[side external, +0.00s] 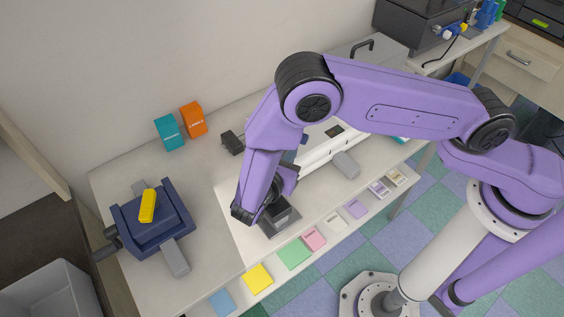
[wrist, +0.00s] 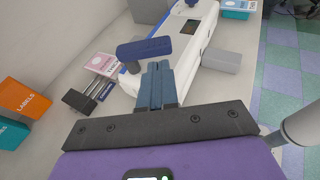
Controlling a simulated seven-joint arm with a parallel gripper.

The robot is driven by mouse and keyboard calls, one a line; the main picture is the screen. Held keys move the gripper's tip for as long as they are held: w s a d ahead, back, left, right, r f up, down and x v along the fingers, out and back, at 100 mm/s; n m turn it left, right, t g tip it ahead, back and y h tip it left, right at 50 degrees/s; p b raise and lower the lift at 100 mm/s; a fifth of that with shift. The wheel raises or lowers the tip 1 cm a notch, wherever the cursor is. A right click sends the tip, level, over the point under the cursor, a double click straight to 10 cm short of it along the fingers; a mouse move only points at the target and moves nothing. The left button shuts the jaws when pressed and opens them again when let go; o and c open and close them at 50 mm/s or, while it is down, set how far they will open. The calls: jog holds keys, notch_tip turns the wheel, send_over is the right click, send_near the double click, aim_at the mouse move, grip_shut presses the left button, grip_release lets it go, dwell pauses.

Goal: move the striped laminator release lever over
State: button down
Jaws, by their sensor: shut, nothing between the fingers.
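The laminator is a long white machine (wrist: 200,48) with a dark panel on top. It also shows in the side view (side external: 318,155), partly behind my arm. A dark blue bar with faint pale marks (wrist: 145,48) stands at its near end and looks like the release lever; I cannot make out clear stripes. My gripper (wrist: 158,66) is shut and empty, its blue-grey fingers together. The fingertips appear just below the bar in the wrist view; I cannot tell whether they touch it. In the side view my arm hides most of this area.
An orange box (side external: 193,118) and a teal box (side external: 169,132) stand at the back. A small dark device (wrist: 80,100) lies left of the laminator and a grey block (wrist: 222,61) right of it. A navy device with a yellow handle (side external: 147,205) sits far left. Paper pads line the front.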

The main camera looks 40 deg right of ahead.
jog(key=shift+x, duration=1.5)
jog(key=shift+s+d+n+t+y, duration=0.15)
jog(key=shift+d+n+t+y, duration=0.25)
jog(key=shift+n+t, duration=0.2)
jog(key=shift+d+n+t+y, duration=0.7)
jog(key=shift+n+t+y, duration=0.2)
jog(key=shift+n+t, duration=0.15)
jog(key=n+t+y, duration=0.1)
jog(key=d+n+y, duration=0.1)
jog(key=n, duration=0.1)
jog(key=shift+d+t+y, duration=0.3)
jog(key=shift+t+y, duration=0.05)
jog(key=shift+y, duration=0.05)
jog(key=shift+w+d, duration=0.6)
jog(key=shift+d, duration=0.25)
jog(key=shift+w+d, duration=0.45)
jog(key=shift+d, duration=0.1)
jog(key=shift+w+d, duration=0.15)
